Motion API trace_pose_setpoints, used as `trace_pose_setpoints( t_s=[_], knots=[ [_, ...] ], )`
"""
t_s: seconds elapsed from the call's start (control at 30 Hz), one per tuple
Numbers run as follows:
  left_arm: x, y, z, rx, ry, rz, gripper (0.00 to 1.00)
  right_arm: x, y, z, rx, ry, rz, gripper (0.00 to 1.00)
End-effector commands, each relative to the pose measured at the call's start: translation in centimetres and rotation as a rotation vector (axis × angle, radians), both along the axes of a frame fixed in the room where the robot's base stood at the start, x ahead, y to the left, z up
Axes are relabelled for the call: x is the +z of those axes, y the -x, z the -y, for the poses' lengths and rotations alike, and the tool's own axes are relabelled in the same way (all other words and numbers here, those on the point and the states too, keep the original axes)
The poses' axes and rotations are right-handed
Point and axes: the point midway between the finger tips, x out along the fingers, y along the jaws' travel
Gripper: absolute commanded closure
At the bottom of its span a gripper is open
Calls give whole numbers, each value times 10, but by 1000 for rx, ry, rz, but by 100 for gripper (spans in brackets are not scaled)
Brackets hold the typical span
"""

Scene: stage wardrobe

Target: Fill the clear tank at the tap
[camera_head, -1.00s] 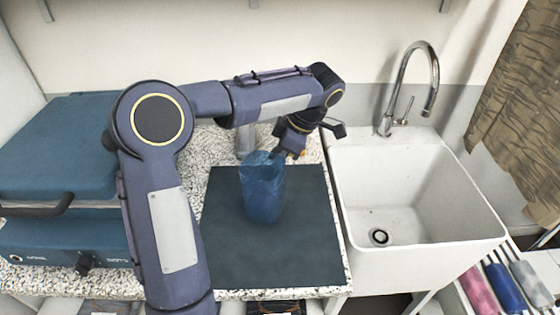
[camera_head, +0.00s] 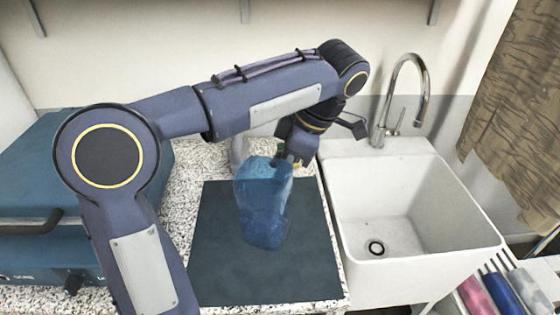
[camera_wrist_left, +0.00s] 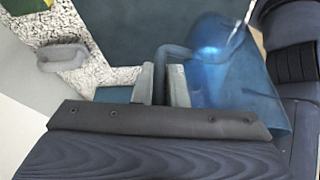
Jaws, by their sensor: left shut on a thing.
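The clear bluish tank (camera_head: 262,205) is over the dark mat in the head view, slightly tilted. My left gripper (camera_head: 297,158) is at its upper right side. In the left wrist view the jaws (camera_wrist_left: 163,84) are shut on the handle of the tank (camera_wrist_left: 222,70). Whether the tank's base touches the mat is unclear. The chrome tap (camera_head: 410,90) stands behind the white sink (camera_head: 385,205), to the right of the tank. No water stream shows at the spout. My right gripper is not in view.
The dark mat (camera_head: 220,285) lies on a speckled counter (camera_head: 185,200). A blue machine (camera_head: 40,150) stands at the left. A grey object (camera_head: 238,150) is behind the tank. A curtain (camera_head: 520,120) hangs at the right, above rolled cloths (camera_head: 500,295). The sink basin is empty.

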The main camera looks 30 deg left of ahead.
Motion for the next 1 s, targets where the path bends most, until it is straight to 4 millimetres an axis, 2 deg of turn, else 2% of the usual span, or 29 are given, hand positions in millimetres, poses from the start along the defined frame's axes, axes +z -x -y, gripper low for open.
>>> trace_pose_setpoints(
  t_s=[0.2,0.5,1.0],
  knots=[
    [10,17,15,-2,0,2,100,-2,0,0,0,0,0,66],
    [19,31,29,0,-1,1,100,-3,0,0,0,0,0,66],
    [24,39,36,0,0,0,100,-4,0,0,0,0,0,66]
  ],
)
